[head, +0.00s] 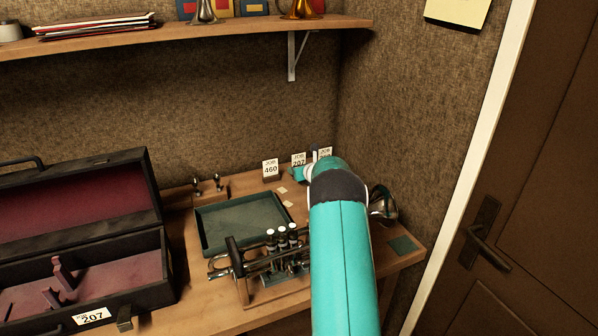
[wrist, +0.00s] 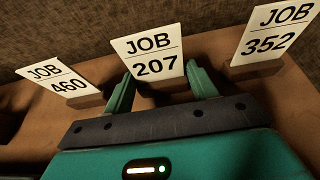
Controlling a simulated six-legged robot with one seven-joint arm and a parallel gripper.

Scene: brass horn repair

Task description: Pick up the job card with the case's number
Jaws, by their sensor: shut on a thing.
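The open black case (head: 95,270) with a dark red lining stands at the left in the head view, and its label (head: 91,316) reads 207. The job card 207 (wrist: 152,52) stands upright in a small block at the back of the bench; it also shows in the head view (head: 299,159). My gripper (wrist: 160,90) is at this card, one finger on each side, shut on it. Job card 460 (wrist: 62,82) stands to its left and job card 352 (wrist: 267,30) to its right. My arm partly hides the right-hand card in the head view.
A green tray (head: 203,236) lies on the bench, with a silver trumpet (head: 262,262) in front of it. A shelf (head: 200,36) runs along the wall above. A door (head: 520,220) is at the right. Small pale slips (head: 283,190) lie near the cards.

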